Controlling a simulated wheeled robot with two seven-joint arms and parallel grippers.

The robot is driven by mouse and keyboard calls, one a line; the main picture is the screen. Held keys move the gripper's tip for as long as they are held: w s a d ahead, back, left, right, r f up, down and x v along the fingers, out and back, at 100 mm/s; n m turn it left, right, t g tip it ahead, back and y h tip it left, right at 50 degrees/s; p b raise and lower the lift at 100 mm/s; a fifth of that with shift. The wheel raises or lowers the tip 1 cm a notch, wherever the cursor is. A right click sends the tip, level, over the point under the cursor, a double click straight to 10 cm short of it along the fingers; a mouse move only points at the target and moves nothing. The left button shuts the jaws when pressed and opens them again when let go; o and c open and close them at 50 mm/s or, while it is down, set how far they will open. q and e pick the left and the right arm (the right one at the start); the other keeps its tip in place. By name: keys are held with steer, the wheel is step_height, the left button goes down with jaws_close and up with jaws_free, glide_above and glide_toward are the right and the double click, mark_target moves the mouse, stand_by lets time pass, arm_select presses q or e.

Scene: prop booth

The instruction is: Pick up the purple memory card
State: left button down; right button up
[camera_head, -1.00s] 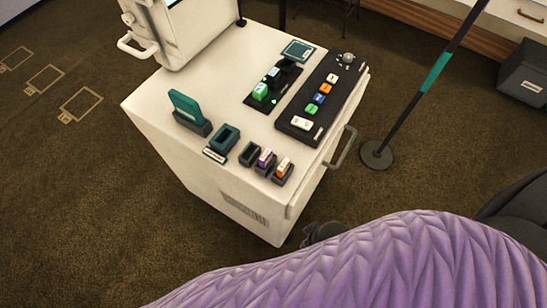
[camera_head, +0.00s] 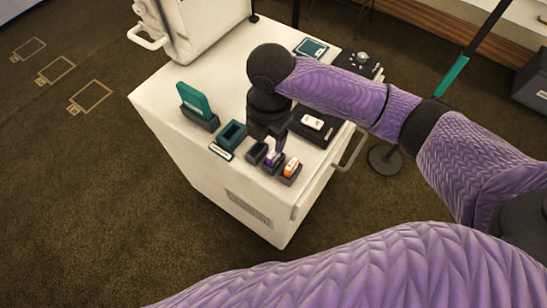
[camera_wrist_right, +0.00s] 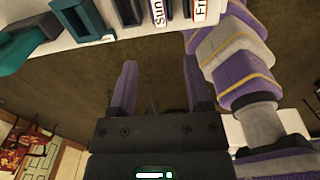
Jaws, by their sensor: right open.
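The purple memory card (camera_head: 271,157) stands in the middle one of three small dark holders at the cabinet's front edge, partly hidden by my gripper. In the right wrist view it is at the top edge, a white label with purple "Sun" lettering (camera_wrist_right: 158,12). My right gripper (camera_head: 278,147) is over the front of the cabinet, close to the card. Its two purple fingers (camera_wrist_right: 159,64) are apart with nothing between them, and the card lies beyond their tips. My left gripper is not in view.
An orange-and-white card (camera_head: 291,168) stands in the holder to the right, and the left holder (camera_head: 257,153) looks empty. A teal empty holder (camera_head: 232,134) and a teal upright block (camera_head: 194,100) stand further left on the white cabinet (camera_head: 180,135).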

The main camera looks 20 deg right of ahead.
mark_target(273, 152)
steer(key=shift+n, duration=0.3)
steer(key=f+b, duration=0.1)
steer(key=f, duration=0.2)
steer(key=d+f+b, duration=0.1)
steer(key=f+b, duration=0.1)
steer(key=f, duration=0.1)
steer(key=w+f+b, duration=0.1)
steer(key=f+b, duration=0.1)
steer(key=f, duration=0.1)
steer(key=shift+d+f, duration=0.2)
steer(key=shift+r, duration=0.15)
steer(key=shift+c, duration=0.8)
jaws_close()
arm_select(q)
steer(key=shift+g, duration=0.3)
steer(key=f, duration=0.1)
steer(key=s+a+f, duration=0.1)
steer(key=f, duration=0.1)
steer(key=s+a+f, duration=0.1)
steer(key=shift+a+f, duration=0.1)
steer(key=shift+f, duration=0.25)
